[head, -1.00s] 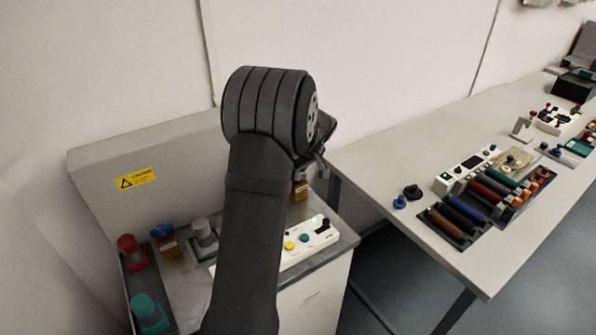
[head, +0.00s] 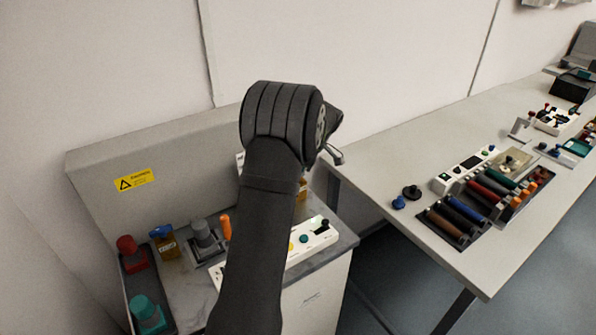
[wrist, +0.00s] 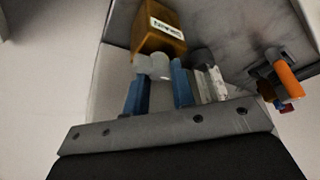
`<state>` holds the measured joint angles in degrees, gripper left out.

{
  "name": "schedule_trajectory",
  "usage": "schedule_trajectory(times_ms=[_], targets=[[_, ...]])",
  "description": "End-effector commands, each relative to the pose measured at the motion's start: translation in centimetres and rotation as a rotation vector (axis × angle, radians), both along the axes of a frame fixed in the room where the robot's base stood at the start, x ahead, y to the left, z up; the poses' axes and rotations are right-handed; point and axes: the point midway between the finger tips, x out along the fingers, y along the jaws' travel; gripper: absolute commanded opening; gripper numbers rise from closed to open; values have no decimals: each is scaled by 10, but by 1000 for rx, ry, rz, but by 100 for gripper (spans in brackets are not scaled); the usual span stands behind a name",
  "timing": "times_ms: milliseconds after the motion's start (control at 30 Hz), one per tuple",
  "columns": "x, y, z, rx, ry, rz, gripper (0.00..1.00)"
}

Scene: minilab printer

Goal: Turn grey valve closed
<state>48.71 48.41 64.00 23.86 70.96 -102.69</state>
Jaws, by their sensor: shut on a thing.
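In the wrist view, the grey valve (wrist: 152,66) is a pale grey knob-like piece at the near end of an amber body (wrist: 160,32) with a white label. My gripper (wrist: 158,76) has two blue fingers, one on each side of the grey valve, and is shut on it. In the head view, my arm hides the fingers and the valve. Only a sliver of the amber body (head: 302,189) shows beside my arm there. The valve's exact angle is hard to tell.
An orange handle (head: 226,227) stands left of my arm, and a white button panel (head: 312,238) lies right of it. A grey-capped item (head: 204,233), a blue-valved amber bottle (head: 164,242), and red (head: 131,250) and teal (head: 147,311) items stand farther left. A long table (head: 370,165) is at right.

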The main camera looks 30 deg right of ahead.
Motion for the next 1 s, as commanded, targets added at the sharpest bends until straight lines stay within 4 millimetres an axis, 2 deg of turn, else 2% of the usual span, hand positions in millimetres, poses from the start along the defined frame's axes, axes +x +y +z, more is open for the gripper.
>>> schedule_trajectory(times_ms=[433,467,533,867,1000], targets=[[-1,0,-1,-1,2,9,0],[-1,0,-1,-1,2,8,29],[-1,0,-1,-1,2,8,43],[-1,-1,1,-1,0,7,45],[-4,-5,15,-3,-1,7,45]])
